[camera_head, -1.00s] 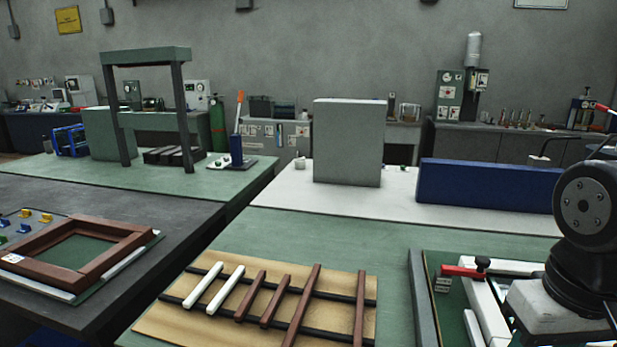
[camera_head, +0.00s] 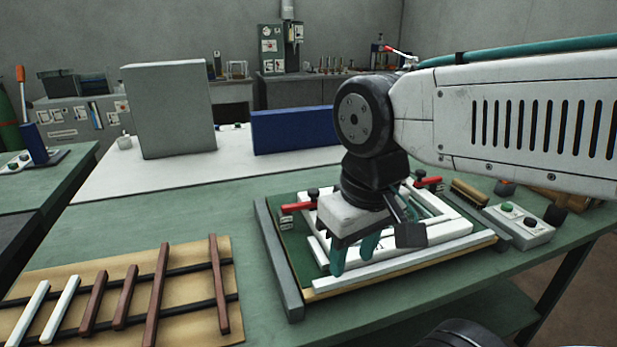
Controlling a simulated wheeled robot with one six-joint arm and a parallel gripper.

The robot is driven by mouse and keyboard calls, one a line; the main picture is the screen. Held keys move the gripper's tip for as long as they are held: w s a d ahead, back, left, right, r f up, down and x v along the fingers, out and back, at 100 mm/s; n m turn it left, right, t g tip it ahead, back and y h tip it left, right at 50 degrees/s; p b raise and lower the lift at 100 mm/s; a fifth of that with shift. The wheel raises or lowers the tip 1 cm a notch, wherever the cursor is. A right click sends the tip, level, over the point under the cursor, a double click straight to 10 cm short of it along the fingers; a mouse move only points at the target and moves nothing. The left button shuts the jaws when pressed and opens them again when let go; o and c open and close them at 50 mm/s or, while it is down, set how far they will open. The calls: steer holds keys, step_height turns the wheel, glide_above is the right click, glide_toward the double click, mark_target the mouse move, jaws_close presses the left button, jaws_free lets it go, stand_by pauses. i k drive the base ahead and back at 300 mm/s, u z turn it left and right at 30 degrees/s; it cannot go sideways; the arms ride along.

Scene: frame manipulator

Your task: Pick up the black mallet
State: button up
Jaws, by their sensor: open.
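A dark block on a short dark bar (camera_head: 410,235), which looks like the black mallet, shows just right of my gripper, over the white frame pieces. Its upper end is partly hidden behind my wrist. My gripper (camera_head: 353,260) points down over the frame jig, with its teal fingers apart and nothing seen between them. The dark block is beside the fingers, not between them; I cannot tell whether it touches the gripper.
The green jig board (camera_head: 292,250) has white frame pieces (camera_head: 400,262) and red-handled clamps (camera_head: 298,207). A button box (camera_head: 519,222) and a brush (camera_head: 469,192) lie to the right. Wooden strips (camera_head: 158,290) lie on a board at left. A blue panel (camera_head: 292,130) stands behind.

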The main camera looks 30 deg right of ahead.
mark_target(555, 214)
steer(key=z, duration=2)
